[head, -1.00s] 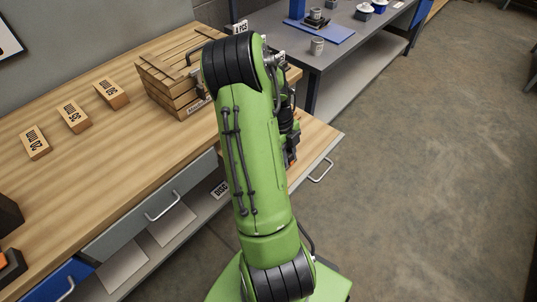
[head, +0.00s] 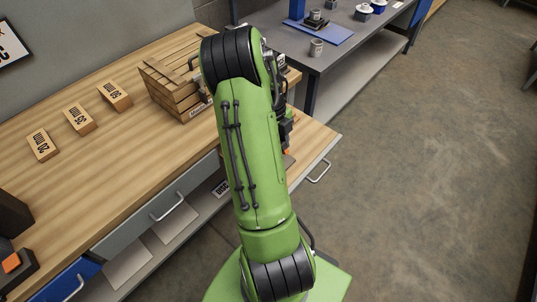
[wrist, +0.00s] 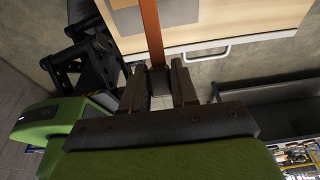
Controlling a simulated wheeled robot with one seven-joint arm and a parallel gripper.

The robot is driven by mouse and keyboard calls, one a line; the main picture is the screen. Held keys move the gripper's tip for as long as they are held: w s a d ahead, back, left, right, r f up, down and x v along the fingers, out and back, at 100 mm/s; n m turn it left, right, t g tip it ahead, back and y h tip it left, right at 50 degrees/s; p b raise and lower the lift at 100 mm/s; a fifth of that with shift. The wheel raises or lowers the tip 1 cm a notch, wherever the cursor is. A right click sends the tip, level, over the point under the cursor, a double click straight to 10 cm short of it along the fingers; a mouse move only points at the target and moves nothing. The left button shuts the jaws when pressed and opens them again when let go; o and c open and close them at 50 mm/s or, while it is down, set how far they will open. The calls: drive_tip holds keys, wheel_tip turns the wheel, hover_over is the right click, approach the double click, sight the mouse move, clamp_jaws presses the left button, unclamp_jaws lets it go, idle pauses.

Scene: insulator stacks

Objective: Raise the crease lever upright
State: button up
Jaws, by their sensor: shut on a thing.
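In the wrist view an orange-brown bar (wrist: 152,38), which looks like the crease lever, runs from the top edge down between the fingers of my gripper (wrist: 161,82). The gripper is shut on its near end. The far end of the bar lies out of the picture, so its pivot and exact tilt cannot be told. In the head view my green arm hides the gripper and most of the lever. Only a small orange patch (head: 289,151) shows beside the arm, near the bench's right end.
The wooden bench (head: 120,130) holds a slatted crate (head: 180,85) and blocks marked 20 mm (head: 42,146), 35 mm (head: 80,119) and 50 mm (head: 115,96). Drawer handles (head: 319,172) stick out in front. A grey table (head: 345,50) stands behind. The floor (head: 430,160) at right is clear.

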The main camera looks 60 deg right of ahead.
drive_tip(key=shift+w+d+r+p, duration=0.15)
drive_tip(key=shift+w+r+p, duration=0.7)
drive_tip(key=shift+r, duration=0.15)
drive_tip(key=shift+w+d+r+p, duration=0.15)
drive_tip(key=shift+w+r+p, duration=0.65)
drive_tip(key=shift+w, duration=0.25)
drive_tip(key=shift+r, duration=0.1)
drive_tip(key=shift+w+d+r+p, duration=0.1)
drive_tip(key=shift+w+r+p, duration=0.35)
drive_tip(key=shift+w, duration=0.1)
drive_tip(key=shift+w+d+r+p, duration=0.15)
drive_tip(key=shift+w+p, duration=0.15)
drive_tip(key=shift+w, duration=0.25)
